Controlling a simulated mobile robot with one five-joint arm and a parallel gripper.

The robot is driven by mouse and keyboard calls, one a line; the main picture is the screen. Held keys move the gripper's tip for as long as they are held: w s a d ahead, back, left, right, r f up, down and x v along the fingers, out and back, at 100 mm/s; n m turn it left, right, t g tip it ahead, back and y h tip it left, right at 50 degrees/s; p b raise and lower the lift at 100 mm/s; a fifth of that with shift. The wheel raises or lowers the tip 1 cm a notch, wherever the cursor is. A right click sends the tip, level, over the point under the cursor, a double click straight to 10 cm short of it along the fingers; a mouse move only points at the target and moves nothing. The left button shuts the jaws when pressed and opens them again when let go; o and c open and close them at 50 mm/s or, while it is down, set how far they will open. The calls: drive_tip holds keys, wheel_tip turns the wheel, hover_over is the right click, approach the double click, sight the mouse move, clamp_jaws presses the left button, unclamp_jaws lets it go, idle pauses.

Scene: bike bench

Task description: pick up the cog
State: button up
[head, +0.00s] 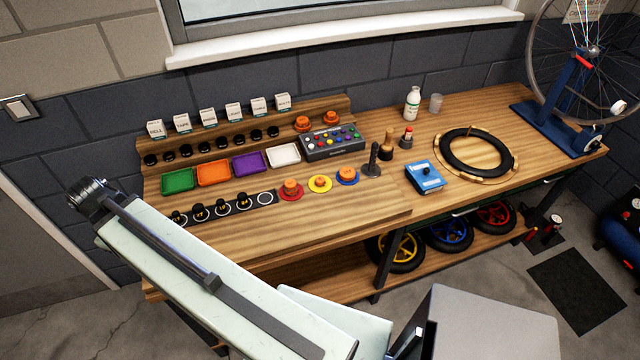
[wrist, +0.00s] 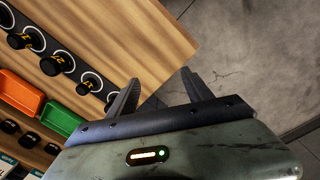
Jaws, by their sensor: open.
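I cannot tell for certain which piece is the cog. A row of small black pieces with yellow marks (head: 221,208) stands on white rings along the bench's left front; the ring at the row's right end (head: 265,198) looks empty. The black pieces also show at the left of the wrist view (wrist: 58,64). Orange knob-like pieces sit on a red disc (head: 291,188), a yellow disc (head: 320,183) and a blue disc (head: 347,176). My gripper (wrist: 160,88) is open with nothing between its fingers, beyond the bench's edge beside the black row.
Green (head: 178,180), orange (head: 213,173), purple (head: 250,163) and white (head: 284,155) trays stand behind the row. A button box (head: 333,142), blue box (head: 424,177) and black ring (head: 475,152) lie to the right. The floor (wrist: 245,60) shows past the bench corner.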

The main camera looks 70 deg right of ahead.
drive_tip(key=shift+n+g+h, duration=0.3)
drive_tip(key=shift+n, duration=0.3)
drive_tip(key=s+d, duration=0.1)
drive_tip(key=d, duration=0.5)
drive_tip(key=s+d, duration=0.2)
drive_tip(key=d, duration=0.4)
drive_tip(key=s+d, duration=0.2)
drive_tip(key=d, duration=0.4)
drive_tip(key=shift+d+r, duration=0.4)
drive_tip(key=shift+n, duration=0.3)
drive_tip(key=s+d, duration=0.1)
drive_tip(key=d, duration=0.1)
drive_tip(key=s+d, duration=0.2)
drive_tip(key=d, duration=0.1)
drive_tip(key=s+d, duration=0.2)
drive_tip(key=d, duration=0.1)
drive_tip(key=shift+d+r+p, duration=0.15)
drive_tip(key=shift+d+p, duration=0.05)
drive_tip(key=shift+p, duration=0.1)
drive_tip(key=s+d+n+g, duration=0.1)
drive_tip(key=s+d, duration=1)
drive_tip(key=n+g, duration=0.1)
drive_tip(key=n, duration=0.1)
approach(320, 179)
drive_tip(key=b+x, duration=0.7)
drive_tip(key=x, duration=0.2)
drive_tip(key=shift+a, duration=0.1)
drive_tip(key=shift+r, duration=0.2)
clamp_jaws()
